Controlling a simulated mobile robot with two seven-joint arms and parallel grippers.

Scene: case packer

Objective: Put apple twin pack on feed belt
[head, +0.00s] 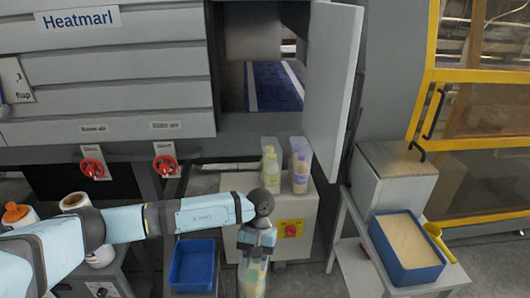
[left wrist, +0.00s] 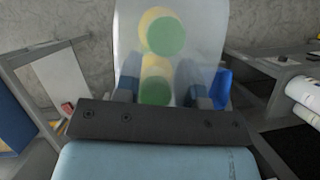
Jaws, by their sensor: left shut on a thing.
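A clear-wrapped pack with green and yellow round parts (head: 253,282) hangs upright in my left gripper (head: 256,258), low at the bottom of the head view. In the left wrist view the pack (left wrist: 162,40) stands between the two fingers (left wrist: 160,92), which are shut on it. It looks like the apple twin pack, but its label is not readable. The blue feed belt (head: 275,87) with white edge lines lies inside the machine opening, behind and above my gripper and well apart from the pack. My right gripper is not in view.
A grey door (head: 335,90) stands open right of the opening. A yellowish pack (head: 270,168) and a purple-capped pack (head: 300,172) stand on a grey box (head: 262,208) below it. A blue tray (head: 193,267) is left; a blue bin (head: 410,278) is right.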

